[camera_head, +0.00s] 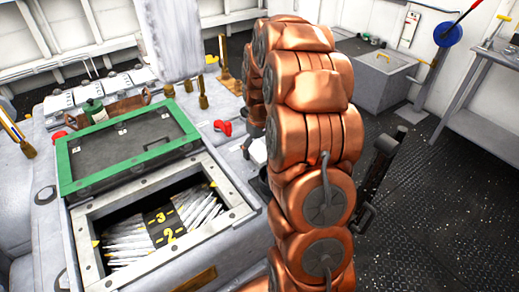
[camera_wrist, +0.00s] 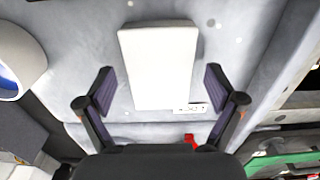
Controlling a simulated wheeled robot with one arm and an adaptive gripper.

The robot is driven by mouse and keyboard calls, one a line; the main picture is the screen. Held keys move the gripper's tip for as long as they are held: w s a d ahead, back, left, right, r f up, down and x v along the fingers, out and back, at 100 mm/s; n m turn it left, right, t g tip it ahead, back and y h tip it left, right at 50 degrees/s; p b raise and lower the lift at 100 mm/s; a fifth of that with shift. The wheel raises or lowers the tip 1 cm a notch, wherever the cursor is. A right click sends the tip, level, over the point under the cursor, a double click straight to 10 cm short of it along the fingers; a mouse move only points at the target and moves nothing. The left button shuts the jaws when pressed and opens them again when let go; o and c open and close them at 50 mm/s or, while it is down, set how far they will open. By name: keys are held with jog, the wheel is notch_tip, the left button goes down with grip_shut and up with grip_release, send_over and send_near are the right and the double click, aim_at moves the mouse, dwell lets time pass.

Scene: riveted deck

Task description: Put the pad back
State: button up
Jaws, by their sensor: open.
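A white rectangular pad (camera_wrist: 158,66) lies on a grey surface in the wrist view. My gripper (camera_wrist: 158,84) is open and empty, with its two dark fingers apart on the left and right of the pad. The pad reaches beyond the fingertips; I cannot tell how high the fingers are above it. In the head view a small white patch (camera_head: 258,151) shows beside my copper arm and may be the same pad. My arm hides most of that spot and my gripper there.
An open grey box (camera_head: 235,208) with a green-rimmed lid (camera_head: 64,167) holds white sheets and a black strip numbered 3 and 2. A red object (camera_head: 223,127) and brass posts stand near it.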

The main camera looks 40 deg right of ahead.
aim_at(260, 151)
notch_tip(260, 151, up, 12)
jog(key=shift+b, duration=0.35)
dwell(0.5)
